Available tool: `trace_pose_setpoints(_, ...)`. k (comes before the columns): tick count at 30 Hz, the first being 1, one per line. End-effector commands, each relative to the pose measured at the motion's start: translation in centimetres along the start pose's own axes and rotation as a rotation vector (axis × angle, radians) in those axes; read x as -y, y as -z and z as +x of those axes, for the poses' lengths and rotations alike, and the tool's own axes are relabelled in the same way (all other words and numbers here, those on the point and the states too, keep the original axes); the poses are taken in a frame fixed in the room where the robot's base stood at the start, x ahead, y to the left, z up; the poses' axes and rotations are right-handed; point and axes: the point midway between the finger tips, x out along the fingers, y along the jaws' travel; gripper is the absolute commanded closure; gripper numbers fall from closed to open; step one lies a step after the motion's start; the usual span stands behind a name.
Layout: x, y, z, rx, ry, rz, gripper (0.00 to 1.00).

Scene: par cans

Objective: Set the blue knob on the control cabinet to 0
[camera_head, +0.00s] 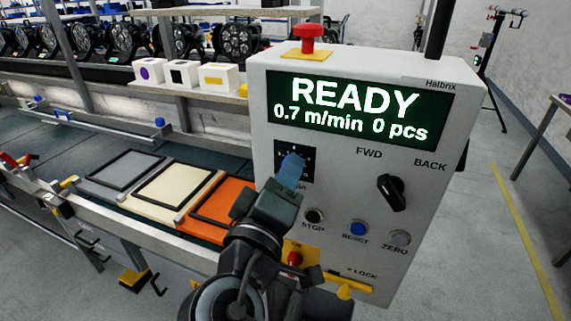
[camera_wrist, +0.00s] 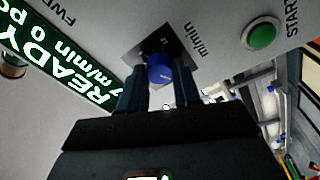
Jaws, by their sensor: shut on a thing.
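The control cabinet (camera_head: 350,75) is a light grey box on the right of the head view. Its green display reads READY, 0.7 m/min and 0 pcs. The blue knob (camera_head: 291,165) sits on a dark dial plate (camera_head: 309,152) below the display's left part. In the wrist view the blue knob (camera_wrist: 160,70) lies between the two fingers of my gripper (camera_wrist: 160,84). My gripper is shut on the knob. The knob's pointer and most of the dial numbers are hidden or too small to read.
The cabinet also bears a black FWD/BACK switch (camera_head: 391,192), a blue RESET button (camera_head: 358,228), a ZERO button (camera_head: 400,238) and a red mushroom button (camera_head: 308,37) on top. A green START button (camera_wrist: 262,34) is near the gripper. A conveyor with framed panels (camera_head: 120,170) lies left.

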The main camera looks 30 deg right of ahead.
Motion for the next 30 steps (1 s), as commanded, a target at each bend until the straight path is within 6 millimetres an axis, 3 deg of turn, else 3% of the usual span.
trace_pose_setpoints(12, -0.02, -0.06, 0.00, -0.012, 0.020, -0.233, 0.98)
trace_pose_setpoints(30, 0.01, -0.05, 0.00, -0.016, 0.024, -0.285, 0.98)
